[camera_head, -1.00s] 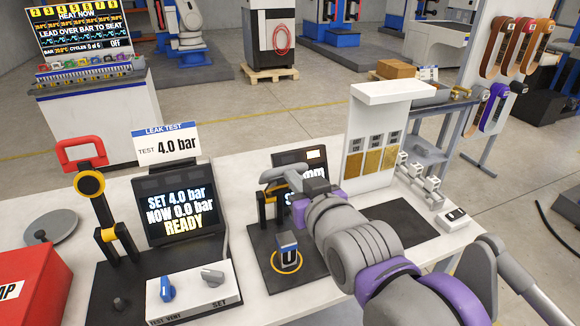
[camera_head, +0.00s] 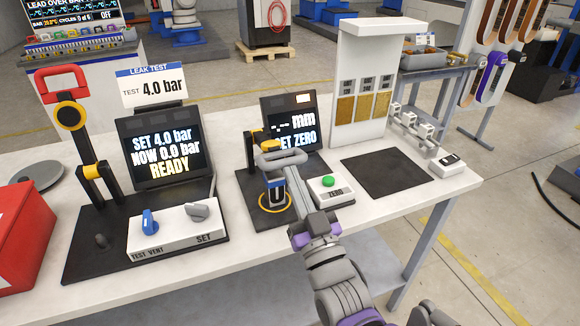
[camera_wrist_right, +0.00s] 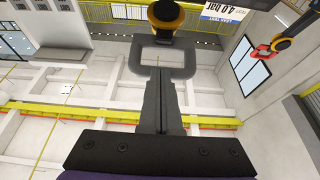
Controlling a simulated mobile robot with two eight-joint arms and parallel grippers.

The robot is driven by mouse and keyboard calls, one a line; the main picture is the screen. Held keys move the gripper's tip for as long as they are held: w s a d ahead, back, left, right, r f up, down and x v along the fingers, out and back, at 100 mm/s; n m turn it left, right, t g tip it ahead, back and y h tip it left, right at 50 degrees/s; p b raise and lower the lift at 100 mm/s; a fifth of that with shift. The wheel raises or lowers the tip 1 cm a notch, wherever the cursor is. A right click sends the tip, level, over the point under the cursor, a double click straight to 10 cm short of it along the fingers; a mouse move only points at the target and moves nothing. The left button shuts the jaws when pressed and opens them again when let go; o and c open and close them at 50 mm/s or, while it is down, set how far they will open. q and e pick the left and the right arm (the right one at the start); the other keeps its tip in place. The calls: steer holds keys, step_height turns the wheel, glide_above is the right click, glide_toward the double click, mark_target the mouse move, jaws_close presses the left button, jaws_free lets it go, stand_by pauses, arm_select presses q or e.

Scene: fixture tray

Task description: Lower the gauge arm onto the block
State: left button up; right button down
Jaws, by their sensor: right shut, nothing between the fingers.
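The gauge arm has a yellow and black pivot post (camera_head: 257,142) and a grey loop handle (camera_head: 282,158). In the head view the handle lies over the block (camera_head: 276,190), which stands inside a yellow ring on the black gauge base (camera_head: 246,208). I cannot tell whether the arm touches the block. My right gripper (camera_head: 290,186) is shut and empty, reaching up to the handle from the front. In the right wrist view its closed fingers (camera_wrist_right: 161,75) overlap the near bar of the loop handle (camera_wrist_right: 190,57); contact is unclear.
The gauge display (camera_head: 291,124) stands behind the base. A green zero button (camera_head: 328,181) is right of the block. The leak test station (camera_head: 160,150) with a red handle is on the left. A dark mat (camera_head: 385,172) on the right is bare.

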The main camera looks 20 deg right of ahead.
arm_select(q)
steer(key=shift+w+f+b, duration=0.1)
steer(key=shift+f+b, duration=0.45)
steer(key=shift+f, duration=0.55)
arm_select(e)
steer(key=shift+s+f, duration=0.15)
steer(key=shift+f, duration=1.95)
steer(key=shift+r, duration=0.1)
